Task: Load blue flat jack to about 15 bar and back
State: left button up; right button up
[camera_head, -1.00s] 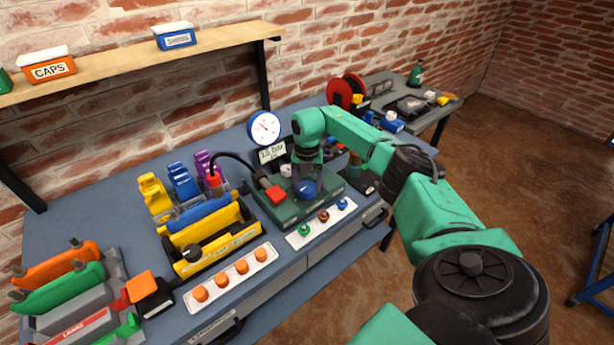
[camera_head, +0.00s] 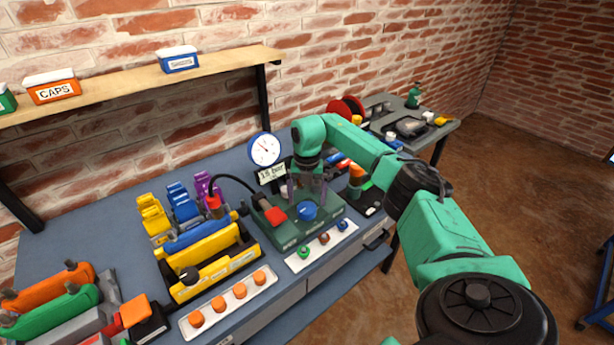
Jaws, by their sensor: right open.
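A blue flat jack (camera_head: 198,237) lies in a yellow frame (camera_head: 222,262) on the bench. A black hose arches from a red fitting (camera_head: 213,203) by the jack to the dark green pump box (camera_head: 288,236). A sign (camera_head: 271,173) reads 15 bar. My right gripper (camera_head: 306,198) is open, pointing down just above the blue knob. My left gripper is out of view.
A tray of orange knobs (camera_head: 230,304) and a tray of small coloured knobs (camera_head: 322,243) lie along the front. Orange and green jacks (camera_head: 55,290) stand at the left. Yellow, blue and purple holders stand behind the frame. A shelf (camera_head: 130,88) runs along the brick wall.

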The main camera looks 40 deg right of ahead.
aim_at(307, 207)
notch_tip(307, 207, up, 11)
jog(key=b, duration=0.1)
dwell(1.2)
